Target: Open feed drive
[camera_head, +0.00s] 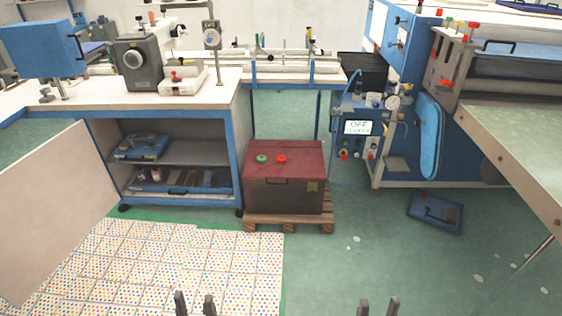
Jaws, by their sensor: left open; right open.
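No part in view is clearly labelled as the feed drive, so I cannot tell which one it is. The blue machine (402,45) stands at the right, with a control panel (358,143) whose small display reads OFF. A dark red box (284,178) with a green and a red button on top sits on a wooden pallet, its lid down. My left gripper (195,304) is open and empty at the bottom edge, over the dotted tiles. My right gripper (379,307) is open and empty at the bottom edge, over the green floor. Both are apart from the machines.
A pale panel (50,215) stands at the left. A blue tray-like object (436,212) lies on the floor at the right. A pale table (515,140) juts in at right.

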